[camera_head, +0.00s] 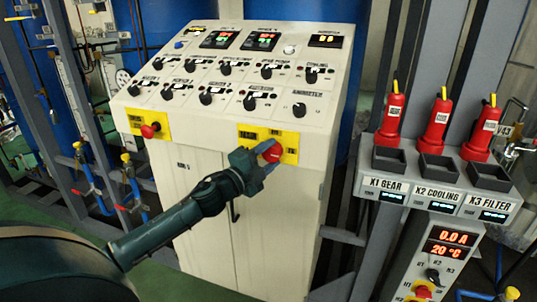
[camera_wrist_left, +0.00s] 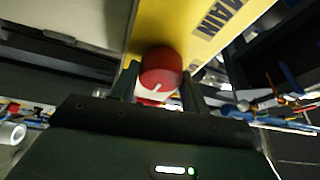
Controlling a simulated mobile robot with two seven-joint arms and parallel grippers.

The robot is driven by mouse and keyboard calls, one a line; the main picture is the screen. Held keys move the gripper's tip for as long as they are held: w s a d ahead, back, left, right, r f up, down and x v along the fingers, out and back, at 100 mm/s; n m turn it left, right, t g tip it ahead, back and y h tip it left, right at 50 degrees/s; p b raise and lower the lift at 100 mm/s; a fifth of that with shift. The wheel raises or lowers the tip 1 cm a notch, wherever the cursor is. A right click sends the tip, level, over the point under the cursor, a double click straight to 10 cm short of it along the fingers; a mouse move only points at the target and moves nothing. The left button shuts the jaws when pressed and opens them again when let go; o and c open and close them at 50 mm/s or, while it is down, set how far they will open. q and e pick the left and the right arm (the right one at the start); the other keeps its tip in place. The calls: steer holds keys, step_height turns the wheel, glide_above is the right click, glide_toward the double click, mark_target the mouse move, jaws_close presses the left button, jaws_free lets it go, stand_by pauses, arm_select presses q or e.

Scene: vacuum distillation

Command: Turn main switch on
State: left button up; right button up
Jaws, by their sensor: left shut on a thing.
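The main switch is a red knob (camera_head: 270,151) on a yellow plate (camera_head: 291,140) at the lower right of the cabinet front. In the left wrist view the red knob (camera_wrist_left: 161,70) sits between my fingers, with a white mark on it and the word MAIN on the yellow plate (camera_wrist_left: 190,25). My left gripper (camera_head: 257,160) is shut on the red knob, one finger on each side. The wrist view shows the gripper (camera_wrist_left: 161,88) close to the plate. My right gripper is not in view.
The cream control cabinet (camera_head: 215,200) carries rows of black knobs and lit displays. Another red knob (camera_head: 150,130) on a yellow plate is at its left. Blue and grey pipework is at the left.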

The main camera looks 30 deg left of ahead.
arm_select(q)
steer(key=o, duration=1)
steer(key=shift+s+f, duration=0.2)
steer(key=shift+s, duration=0.25)
steer(key=shift+s+a+f+b, duration=0.15)
steer(key=shift+s+a+b, duration=0.25)
steer(key=shift+s, duration=1.6)
steer(key=shift+s+a+f+b, duration=0.25)
steer(key=shift+s+b, duration=0.2)
steer(key=shift+s, duration=1.55)
steer(key=shift+s+a+f+b, duration=0.1)
steer(key=shift+s+a+b, duration=0.3)
steer(key=shift+s, duration=1.6)
